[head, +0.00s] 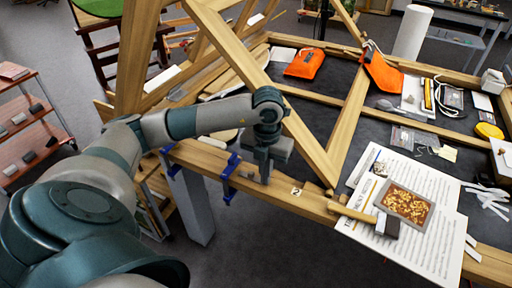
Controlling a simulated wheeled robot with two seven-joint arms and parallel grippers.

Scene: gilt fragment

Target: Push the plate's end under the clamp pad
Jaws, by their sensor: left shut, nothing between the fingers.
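My left gripper (265,180) is shut and empty, pointing down at the front wooden rail of the table. Its tips are at or just above the rail; I cannot tell if they touch. A blue clamp (229,178) grips the rail just left of the gripper. A second blue clamp (168,160) is further left. The pads are too small to make out. A flat panel with a gold pattern (407,205) lies on printed sheets at the right; I cannot tell whether this is the plate. No other plate is clear near the clamps. My right gripper is not in view.
A hammer (354,213) lies beside the gold-patterned panel. A slanted wooden beam (300,135) rises behind the gripper. A tag marked 2 (296,191) is on the rail. Orange pouches (305,63) lie further back.

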